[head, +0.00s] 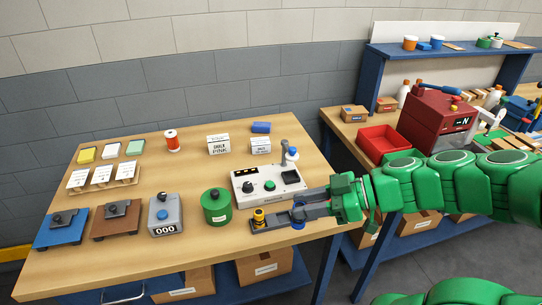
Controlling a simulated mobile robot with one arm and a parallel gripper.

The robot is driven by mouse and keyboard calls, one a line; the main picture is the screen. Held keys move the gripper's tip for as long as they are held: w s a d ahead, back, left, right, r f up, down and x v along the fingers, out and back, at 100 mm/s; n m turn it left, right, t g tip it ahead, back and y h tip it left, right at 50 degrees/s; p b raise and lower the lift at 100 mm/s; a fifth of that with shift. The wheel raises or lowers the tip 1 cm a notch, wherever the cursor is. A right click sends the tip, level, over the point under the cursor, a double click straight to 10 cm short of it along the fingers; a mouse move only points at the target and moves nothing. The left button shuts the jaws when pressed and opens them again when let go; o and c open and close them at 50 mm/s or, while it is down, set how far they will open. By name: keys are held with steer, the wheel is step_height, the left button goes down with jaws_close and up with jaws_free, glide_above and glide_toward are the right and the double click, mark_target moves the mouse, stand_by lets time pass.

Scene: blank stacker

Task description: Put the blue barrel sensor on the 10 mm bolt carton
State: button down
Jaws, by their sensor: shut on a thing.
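A dark flat rack (268,223) lies at the front right of the table. A yellow barrel-shaped piece (259,215) stands at its left end. The blue barrel sensor (298,226) is at the rack's right part, mostly hidden by my gripper. My gripper (300,214) reaches in from the right, low over the rack, and is shut on the blue sensor. I cannot tell whether the sensor still touches the rack. Two white cartons stand at the back: a left carton (218,146) and a right carton (260,146). Their labels are too small to read surely, so I cannot tell which is the 10 mm bolt carton.
A white control box (262,195) stands just behind the rack, with a small upright bottle-like piece (291,156) behind it. A green canister (216,206) is left of it. A blue piece (261,128) lies behind the right carton. Bare table shows left of the cartons.

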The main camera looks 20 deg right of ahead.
step_height(320, 180, up, 7)
steer(key=shift+f, duration=0.2)
steer(key=w+d+m+t, duration=0.1)
steer(key=w+d, duration=0.2)
steer(key=w, duration=0.6)
steer(key=m+t+h, duration=0.3)
glide_above(263, 142)
steer(key=shift+w+f, duration=0.1)
steer(key=shift+f, duration=8.95)
